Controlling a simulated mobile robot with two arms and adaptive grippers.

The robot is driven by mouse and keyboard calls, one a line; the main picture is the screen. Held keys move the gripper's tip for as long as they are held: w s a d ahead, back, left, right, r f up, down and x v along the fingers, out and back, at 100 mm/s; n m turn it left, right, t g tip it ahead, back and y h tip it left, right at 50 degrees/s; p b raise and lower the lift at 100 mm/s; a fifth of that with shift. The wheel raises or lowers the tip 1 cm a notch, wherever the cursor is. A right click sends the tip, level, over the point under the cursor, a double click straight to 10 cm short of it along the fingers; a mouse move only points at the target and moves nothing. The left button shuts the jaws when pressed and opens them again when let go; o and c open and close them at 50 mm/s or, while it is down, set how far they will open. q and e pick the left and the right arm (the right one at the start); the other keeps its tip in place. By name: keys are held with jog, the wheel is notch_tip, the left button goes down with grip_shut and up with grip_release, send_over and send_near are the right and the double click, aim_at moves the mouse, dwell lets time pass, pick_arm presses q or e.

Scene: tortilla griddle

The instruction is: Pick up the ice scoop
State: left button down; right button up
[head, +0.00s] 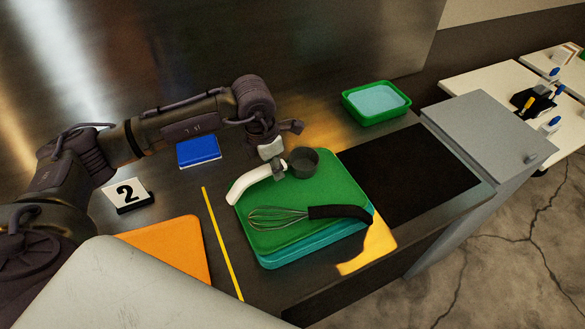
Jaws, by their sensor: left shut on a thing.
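The ice scoop has a curved white handle (252,182) and what looks like its dark round cup (303,162). It is over the back part of the green board (300,190). My left gripper (277,168) comes down from above and is shut on the scoop near where handle and cup meet. The fingertips partly hide that joint. I cannot tell whether the scoop touches the board or is just above it. My right gripper is not in view.
A whisk (280,215) with a black handle lies across the front of the board. A green tray (376,103) stands at the back right, beside a black griddle surface (410,172). A blue box (198,151), a number 2 sign (129,194) and an orange mat (165,250) are left.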

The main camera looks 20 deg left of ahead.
pick_arm(q)
jog(key=shift+r, duration=0.1)
jog(key=shift+w+r, duration=0.1)
jog(key=shift+r, duration=0.15)
jog(key=r+b, duration=0.2)
jog(key=r, duration=0.1)
jog(key=shift+w+d+r+b, duration=0.15)
jog(key=shift+d+r+b, duration=0.1)
jog(key=shift+d+b, duration=0.1)
jog(key=w+d+r+b, duration=0.3)
jog(key=w+d+r, duration=0.3)
jog(key=d, duration=0.3)
jog(key=shift+w+r+b, duration=0.15)
jog(key=shift+r+b, duration=0.2)
jog(key=shift+r, duration=0.05)
jog(key=shift+a, duration=0.15)
